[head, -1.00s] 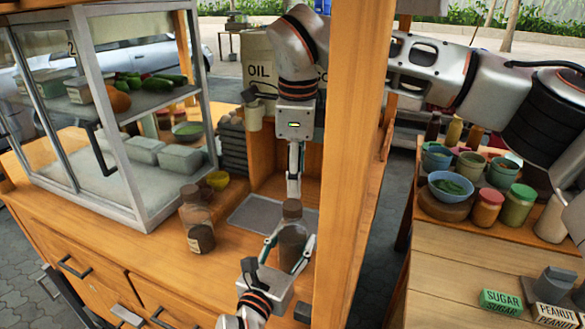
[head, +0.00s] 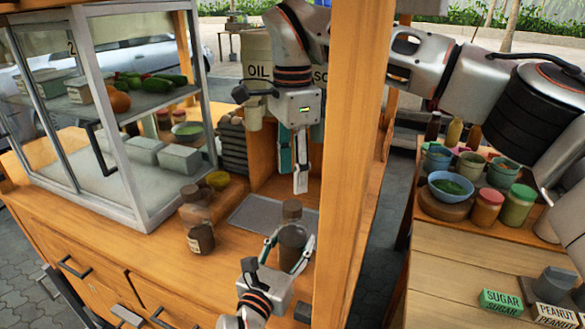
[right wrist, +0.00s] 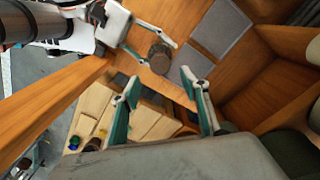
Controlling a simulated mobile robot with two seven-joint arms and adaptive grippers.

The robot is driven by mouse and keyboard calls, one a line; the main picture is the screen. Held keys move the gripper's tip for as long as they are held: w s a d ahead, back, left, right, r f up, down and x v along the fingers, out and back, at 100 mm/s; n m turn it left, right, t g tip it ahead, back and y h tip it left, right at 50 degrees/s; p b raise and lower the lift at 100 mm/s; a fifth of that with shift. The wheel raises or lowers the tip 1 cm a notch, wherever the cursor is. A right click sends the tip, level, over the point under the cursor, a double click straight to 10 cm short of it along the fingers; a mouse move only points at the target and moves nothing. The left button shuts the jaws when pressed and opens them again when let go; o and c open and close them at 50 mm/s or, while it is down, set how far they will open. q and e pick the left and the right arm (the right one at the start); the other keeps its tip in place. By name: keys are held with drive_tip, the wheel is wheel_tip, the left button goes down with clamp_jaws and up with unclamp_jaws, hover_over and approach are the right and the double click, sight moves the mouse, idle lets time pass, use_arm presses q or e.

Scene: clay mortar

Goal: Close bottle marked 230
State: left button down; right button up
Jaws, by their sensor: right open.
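I cannot tell how tightly the cap sits. A second bottle (head: 197,225) with a brown cap stands to the left. I cannot read 230 on either.
A grey tray (head: 246,214) lies behind the held bottle. A wooden post (head: 348,170) rises close to the right of my grippers. A glass display case (head: 141,190) stands left. Bowls and jars, including a blue bowl (head: 450,182), fill a shelf at the right.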

sight(293, 205)
drive_tip(key=shift+f, duration=3.9)
drive_tip(key=c, duration=1.2)
